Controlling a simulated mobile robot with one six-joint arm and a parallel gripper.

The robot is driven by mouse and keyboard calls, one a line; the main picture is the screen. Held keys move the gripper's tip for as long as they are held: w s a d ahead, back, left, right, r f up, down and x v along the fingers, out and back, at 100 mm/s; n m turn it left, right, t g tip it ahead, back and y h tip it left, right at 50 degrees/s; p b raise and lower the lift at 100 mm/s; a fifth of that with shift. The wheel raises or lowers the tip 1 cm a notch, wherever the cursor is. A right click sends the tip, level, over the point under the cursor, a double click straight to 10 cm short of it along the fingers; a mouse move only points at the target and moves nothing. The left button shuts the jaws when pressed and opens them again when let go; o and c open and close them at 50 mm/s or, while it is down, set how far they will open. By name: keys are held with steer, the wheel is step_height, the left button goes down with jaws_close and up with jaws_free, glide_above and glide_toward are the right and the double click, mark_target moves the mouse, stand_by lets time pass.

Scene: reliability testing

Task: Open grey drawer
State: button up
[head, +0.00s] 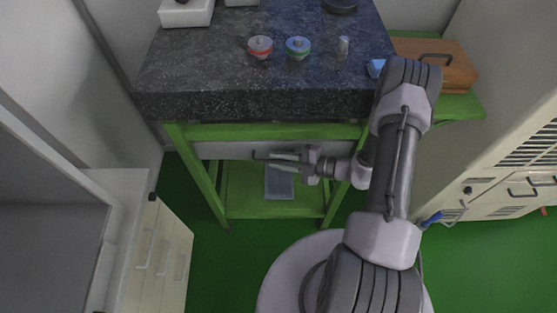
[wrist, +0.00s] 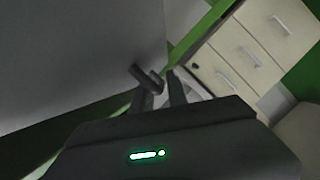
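The grey drawer (head: 224,150) is under the dark stone top of the green-framed table and looks closed. Its front fills the left of the wrist view (wrist: 75,60). Its dark bar handle (wrist: 146,77) stands out from the front; part of it shows in the head view (head: 262,156). My gripper (head: 276,160) is at the handle, reaching in from the right. In the wrist view its fingertips (wrist: 160,88) are apart, with the handle's end at or between them. I cannot tell whether either finger touches the handle.
The stone worktop (head: 200,75) above holds a red-ringed item (head: 260,47) and a green-ringed item (head: 298,48). A blue-grey object (head: 279,182) lies on the lower shelf. A cream drawer cabinet (head: 160,262) stands at left. Green floor is open in front of the table.

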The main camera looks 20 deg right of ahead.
jaws_close()
stand_by(1.5)
